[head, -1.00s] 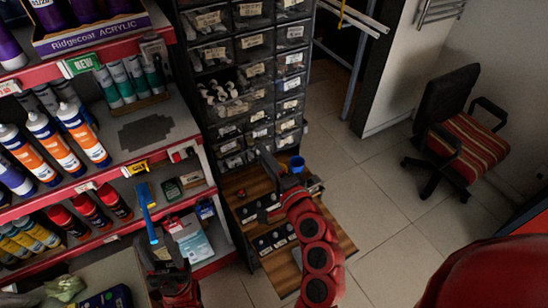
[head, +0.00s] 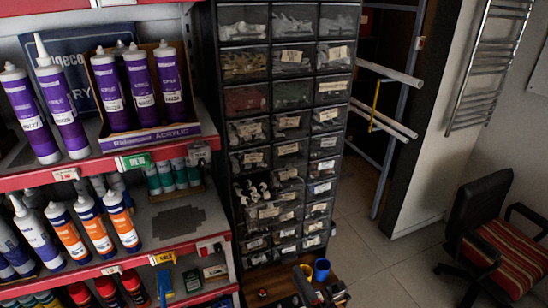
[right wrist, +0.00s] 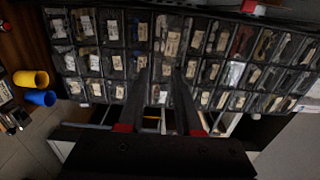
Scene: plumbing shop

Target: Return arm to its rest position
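My left gripper is not in the head view. An upright blue object (head: 164,286) shows at the bottom left, in front of the lower shelf.
A drawer cabinet (head: 246,183) fills the middle. A blue cup (head: 321,270) and a yellow cup (right wrist: 30,79) stand by it. Shelves (head: 110,174) with tubes are on the left. An office chair (head: 490,235) is at right. The floor (head: 375,265) between is clear.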

